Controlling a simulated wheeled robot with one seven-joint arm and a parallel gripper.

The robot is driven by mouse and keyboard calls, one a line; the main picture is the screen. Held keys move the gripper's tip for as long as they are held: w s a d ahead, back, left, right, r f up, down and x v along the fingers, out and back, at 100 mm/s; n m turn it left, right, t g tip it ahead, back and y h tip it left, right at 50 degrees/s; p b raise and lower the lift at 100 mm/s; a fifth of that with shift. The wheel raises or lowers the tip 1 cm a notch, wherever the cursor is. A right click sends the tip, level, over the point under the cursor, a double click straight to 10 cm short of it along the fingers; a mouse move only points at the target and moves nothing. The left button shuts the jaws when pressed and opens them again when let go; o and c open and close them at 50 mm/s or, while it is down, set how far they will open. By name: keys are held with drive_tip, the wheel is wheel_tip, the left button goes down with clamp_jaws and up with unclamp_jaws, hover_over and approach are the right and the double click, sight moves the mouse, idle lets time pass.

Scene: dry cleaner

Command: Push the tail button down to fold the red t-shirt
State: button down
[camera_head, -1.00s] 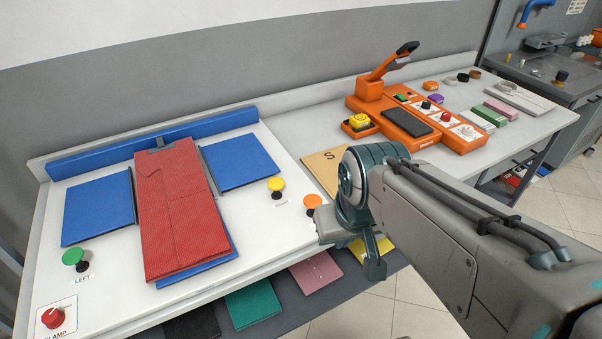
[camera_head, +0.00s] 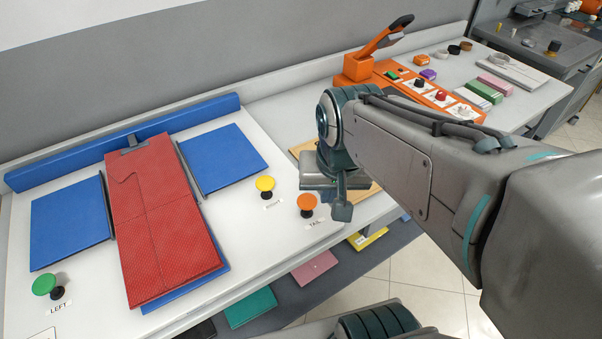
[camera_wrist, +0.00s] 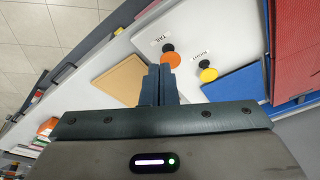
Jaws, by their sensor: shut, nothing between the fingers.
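The red t-shirt (camera_head: 165,225) lies as a long folded strip on the blue folding board, its top under a grey clip. The orange tail button (camera_head: 306,203) stands at the right front of the white table, labelled TAIL. It also shows in the wrist view (camera_wrist: 171,60), just beyond my fingertips. My gripper (camera_head: 341,207) is shut and empty, to the right of the tail button in the head view. In the wrist view my gripper (camera_wrist: 160,72) points toward the button, its tips overlapping the button's lower left edge. I cannot tell whether they touch.
The yellow button (camera_head: 265,184) is left of the tail button, and the green button (camera_head: 45,284) is at the front left. Blue side panels (camera_head: 222,158) lie flat. An orange press (camera_head: 360,68) stands at the back right. A tan board (camera_wrist: 118,80) lies beside my gripper.

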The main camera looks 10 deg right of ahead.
sight(308, 200)
drive_tip(key=w+m+g, duration=0.2)
drive_tip(key=w+m, duration=0.9)
drive_tip(key=m, duration=0.1)
drive_tip(key=shift+w+f, duration=0.25)
drive_tip(key=shift+f, duration=0.15)
drive_tip(key=shift+d, duration=0.1)
drive_tip(key=f, duration=0.4)
drive_tip(key=f+p, duration=0.1)
drive_tip(key=f, duration=0.9)
drive_tip(key=shift+w, duration=0.4)
